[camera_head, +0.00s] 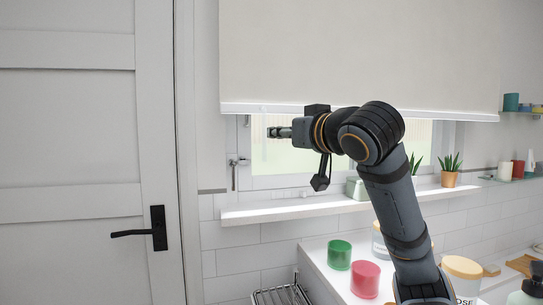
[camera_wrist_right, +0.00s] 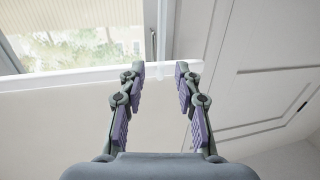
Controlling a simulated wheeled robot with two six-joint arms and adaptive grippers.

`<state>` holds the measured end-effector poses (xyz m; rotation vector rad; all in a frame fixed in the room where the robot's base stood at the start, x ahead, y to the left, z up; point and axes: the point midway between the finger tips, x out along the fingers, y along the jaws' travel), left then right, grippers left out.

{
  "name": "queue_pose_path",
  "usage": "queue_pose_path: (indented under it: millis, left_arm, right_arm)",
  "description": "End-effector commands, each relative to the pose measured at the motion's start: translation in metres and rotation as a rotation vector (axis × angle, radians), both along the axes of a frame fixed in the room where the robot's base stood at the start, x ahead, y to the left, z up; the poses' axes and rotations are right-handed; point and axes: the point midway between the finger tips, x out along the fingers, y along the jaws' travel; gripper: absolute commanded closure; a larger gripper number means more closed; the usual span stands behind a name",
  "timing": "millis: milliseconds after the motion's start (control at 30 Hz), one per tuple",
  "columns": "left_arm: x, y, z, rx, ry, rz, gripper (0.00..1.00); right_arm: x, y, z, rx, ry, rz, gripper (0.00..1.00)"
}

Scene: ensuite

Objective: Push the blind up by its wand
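The pale blind (camera_head: 360,50) hangs over the upper part of the window, and its white bottom rail (camera_head: 430,115) crosses the window. In the right wrist view the blind (camera_wrist_right: 60,120) fills the lower left, with the rail (camera_wrist_right: 60,81) above it. My right gripper (camera_head: 271,132) points left just below the rail in the head view. In the wrist view its fingers (camera_wrist_right: 162,75) are apart with nothing between them. My left gripper is out of view.
A window handle (camera_head: 234,172) is at the left of the frame. A white sill (camera_head: 300,209) below holds a potted plant (camera_head: 449,177). Green (camera_head: 339,254) and red (camera_head: 365,278) cups stand on the counter. A closed door (camera_head: 80,150) is on the left.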

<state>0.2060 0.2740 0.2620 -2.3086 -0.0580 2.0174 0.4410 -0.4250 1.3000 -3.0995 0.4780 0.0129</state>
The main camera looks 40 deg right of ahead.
Motion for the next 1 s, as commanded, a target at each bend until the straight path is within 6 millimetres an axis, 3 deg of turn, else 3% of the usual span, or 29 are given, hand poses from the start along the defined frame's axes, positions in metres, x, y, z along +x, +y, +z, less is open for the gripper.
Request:
queue_pose_path:
  millis: [33,267,700,1000]
  left_arm:
    - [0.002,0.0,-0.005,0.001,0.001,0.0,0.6]
    - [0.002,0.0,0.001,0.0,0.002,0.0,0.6]
    - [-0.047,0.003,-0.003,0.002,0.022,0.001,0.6]
    - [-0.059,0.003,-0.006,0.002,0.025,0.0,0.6]
  right_arm:
    - [-0.001,0.0,-0.007,0.0,-0.003,-0.001,0.67]
    - [0.005,-0.002,-0.003,0.001,-0.003,-0.001,0.67]
    - [0.085,-0.027,-0.001,0.003,-0.002,0.001,0.67]
    - [0.099,-0.032,-0.005,-0.001,-0.004,-0.001,0.67]
